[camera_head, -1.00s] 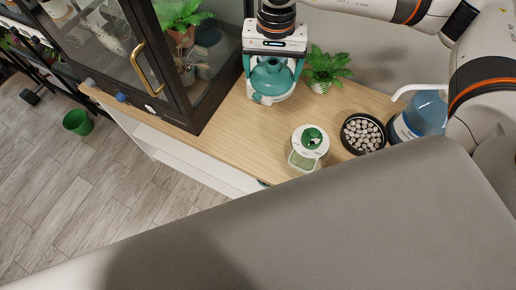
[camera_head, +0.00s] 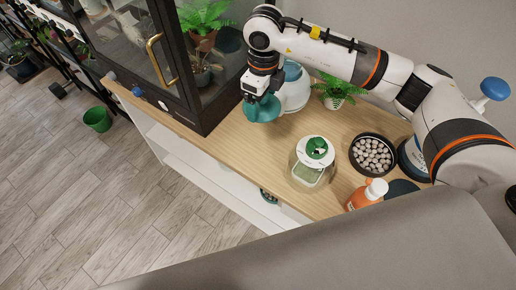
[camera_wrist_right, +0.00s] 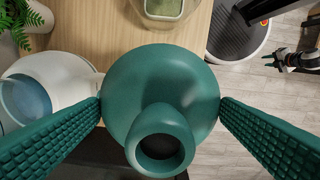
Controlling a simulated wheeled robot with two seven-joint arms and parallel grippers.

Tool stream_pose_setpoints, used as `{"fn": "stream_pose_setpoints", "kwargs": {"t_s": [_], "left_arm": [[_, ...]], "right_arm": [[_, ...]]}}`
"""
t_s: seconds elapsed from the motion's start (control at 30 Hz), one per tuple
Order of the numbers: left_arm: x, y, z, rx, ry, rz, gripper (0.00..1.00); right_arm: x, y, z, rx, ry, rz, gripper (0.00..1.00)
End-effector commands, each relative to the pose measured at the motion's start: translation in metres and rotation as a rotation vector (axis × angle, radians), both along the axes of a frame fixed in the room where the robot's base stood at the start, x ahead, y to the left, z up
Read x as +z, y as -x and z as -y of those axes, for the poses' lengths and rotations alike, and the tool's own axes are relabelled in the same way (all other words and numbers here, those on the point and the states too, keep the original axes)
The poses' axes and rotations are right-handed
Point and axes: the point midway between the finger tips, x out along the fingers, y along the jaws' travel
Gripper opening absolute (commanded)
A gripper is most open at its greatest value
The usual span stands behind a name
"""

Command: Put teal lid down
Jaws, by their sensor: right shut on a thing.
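The teal lid (camera_head: 262,109) is a round dome with a ring-shaped knob. My right gripper (camera_wrist_right: 160,107) is shut on it, with one green ridged finger at each side in the right wrist view. The lid (camera_wrist_right: 165,75) is beside the white container (camera_head: 293,93), in front and left of it in the head view. That container (camera_wrist_right: 45,80) shows an open top with a blue-grey inside in the wrist view. I cannot tell whether the lid touches the wooden top (camera_head: 232,138).
A dark glass cabinet (camera_head: 190,100) stands close left of the lid. A fern pot (camera_head: 333,102), glass jar with green-and-white lid (camera_head: 313,165), bowl of pebbles (camera_head: 372,152) and orange bottle (camera_head: 366,194) stand to the right. Bare wood lies between the lid and the jar.

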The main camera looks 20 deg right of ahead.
Motion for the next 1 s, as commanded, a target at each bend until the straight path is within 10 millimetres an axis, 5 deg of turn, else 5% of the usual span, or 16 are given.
{"fn": "stream_pose_setpoints", "kwargs": {"t_s": [0.6, 0.87, 1.0], "left_arm": [[-0.027, 0.001, -0.002, 0.000, -0.002, -0.002, 0.36], [-0.027, 0.001, -0.001, 0.000, -0.002, -0.002, 0.36], [-0.023, 0.001, -0.002, 0.000, -0.003, -0.003, 0.36]], "right_arm": [[-0.083, -0.015, -0.006, -1.340, -0.021, -0.026, 0.63], [-0.100, -0.015, -0.005, -1.534, -0.015, -0.028, 0.63], [-0.126, -0.014, -0.005, -1.542, -0.014, -0.030, 0.63]]}}
